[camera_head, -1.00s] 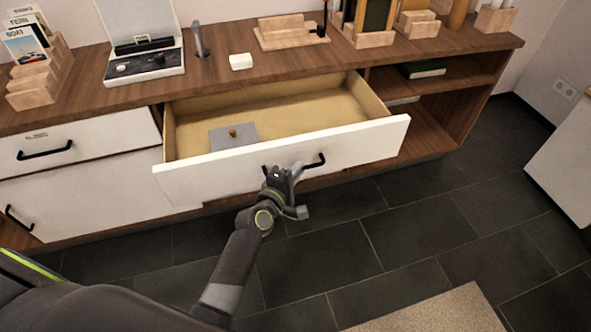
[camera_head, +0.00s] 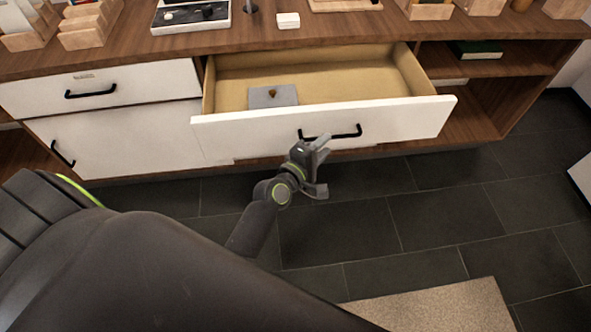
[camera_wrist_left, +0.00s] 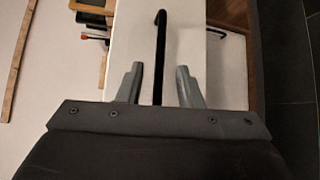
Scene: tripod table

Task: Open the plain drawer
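The plain drawer (camera_head: 400,120) has a white front without a label and stands pulled out from the wooden cabinet. A small grey card with a brown knob-like thing (camera_head: 273,94) lies inside it. Its black bar handle (camera_head: 340,134) also shows in the left wrist view (camera_wrist_left: 160,45). My left gripper (camera_head: 318,145) is at the left part of this handle. In the left wrist view its two fingers (camera_wrist_left: 158,85) are apart, with the handle bar running between them and a gap on each side. I cannot tell whether they touch it. My right gripper is not in view.
A shut drawer with a small label (camera_head: 130,88) is at the left, above a white door (camera_head: 130,140). Open shelves (camera_head: 480,65) are at the right. A white box (camera_head: 288,20) and wooden holders stand on the cabinet top.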

